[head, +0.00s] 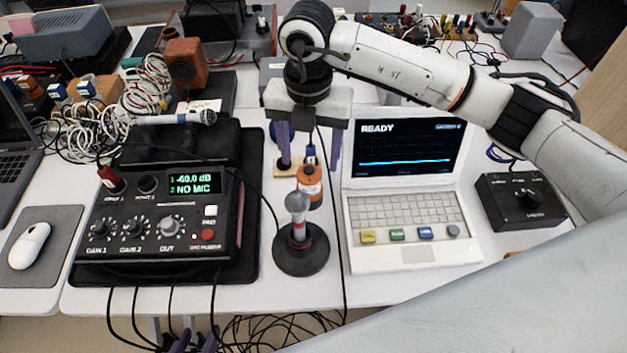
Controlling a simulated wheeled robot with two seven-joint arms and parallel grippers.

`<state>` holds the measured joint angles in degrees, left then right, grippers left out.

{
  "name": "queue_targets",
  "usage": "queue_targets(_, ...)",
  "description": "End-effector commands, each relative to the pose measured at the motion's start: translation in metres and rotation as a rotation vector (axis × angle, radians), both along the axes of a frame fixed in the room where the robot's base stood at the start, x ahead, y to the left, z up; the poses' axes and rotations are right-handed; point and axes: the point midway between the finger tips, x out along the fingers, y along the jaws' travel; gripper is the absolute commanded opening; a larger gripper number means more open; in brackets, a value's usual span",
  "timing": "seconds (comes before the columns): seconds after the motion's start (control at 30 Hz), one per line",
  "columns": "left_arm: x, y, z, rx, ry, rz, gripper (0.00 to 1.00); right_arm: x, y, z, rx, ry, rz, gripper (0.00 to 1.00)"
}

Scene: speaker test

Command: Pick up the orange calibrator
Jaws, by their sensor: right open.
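The orange calibrator (310,180) is a small upright orange cylinder with a dark label. It stands on the table just behind a grey-headed microphone (298,205) on a round black base, which hides its lower part. My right gripper (309,166) points down above it, with purple fingers spread apart. The fingers are to the left and right of the calibrator's top, and no contact shows. My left gripper (195,340) shows only as purple fingers low at the bottom edge, below the table's front edge. The frame cuts it off, and its opening is unclear.
A laptop (412,258) reading READY stands close right of the calibrator. A black mixer (150,215) reading NO MIC is on the left. A black knob box (520,202) is at right. A cable runs beside the microphone base. Tangled cables (145,95) lie back left.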

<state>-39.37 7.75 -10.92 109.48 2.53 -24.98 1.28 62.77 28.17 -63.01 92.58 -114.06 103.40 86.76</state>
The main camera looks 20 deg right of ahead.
Motion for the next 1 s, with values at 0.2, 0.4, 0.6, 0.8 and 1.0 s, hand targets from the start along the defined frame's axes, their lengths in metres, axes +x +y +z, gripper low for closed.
queue_targets(0.2,-0.001,0.000,0.002,0.000,0.002,0.000,0.40,-0.001,-0.001,-0.028,0.003,0.003,-0.001,0.61)
queue_targets(0.4,-0.001,0.000,0.007,0.001,0.003,0.000,0.40,-0.002,0.001,-0.046,0.003,0.007,-0.003,0.61)
queue_targets(0.6,-0.001,0.000,0.012,0.001,0.003,0.000,0.40,-0.002,0.002,-0.076,0.003,0.004,-0.003,0.61)
queue_targets(0.8,-0.001,0.000,0.012,0.001,0.003,0.000,0.40,-0.001,0.002,-0.084,0.004,0.001,-0.002,0.61)
queue_targets(1.0,-0.001,0.000,0.012,0.001,0.003,0.000,0.40,-0.001,0.002,-0.084,0.004,0.001,-0.002,0.49)
